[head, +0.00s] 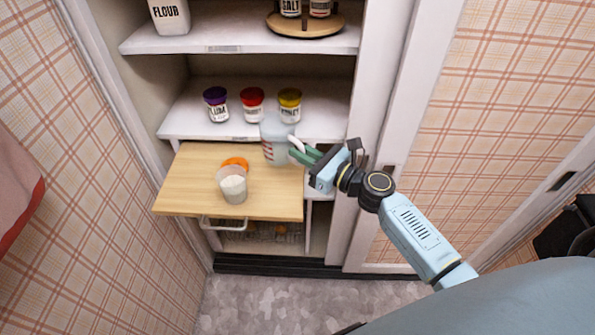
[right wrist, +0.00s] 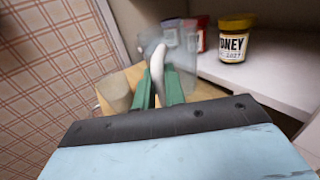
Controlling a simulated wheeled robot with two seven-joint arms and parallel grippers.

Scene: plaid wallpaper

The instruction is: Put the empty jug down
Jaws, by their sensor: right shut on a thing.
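The jug (head: 275,143) is clear with red markings and a pale handle. It is upright over the right part of the wooden pull-out board (head: 180,187), near the shelf edge; I cannot tell if it touches the board. My right gripper (head: 300,153) is shut on its handle, with green fingers on both sides. In the right wrist view the white handle (right wrist: 157,75) is between the fingers and the clear jug body (right wrist: 180,50) is behind it. The jug looks empty. A clear cup with white contents (head: 233,187) stands on the board. My left gripper is not in view.
An orange lid-like thing (head: 235,163) lies behind the cup. Jars with purple (head: 216,103), red (head: 253,104) and yellow (head: 289,104) lids stand on the shelf behind. The board's left part is clear. A wire basket (head: 224,223) is below. A door frame (head: 385,130) stands close right.

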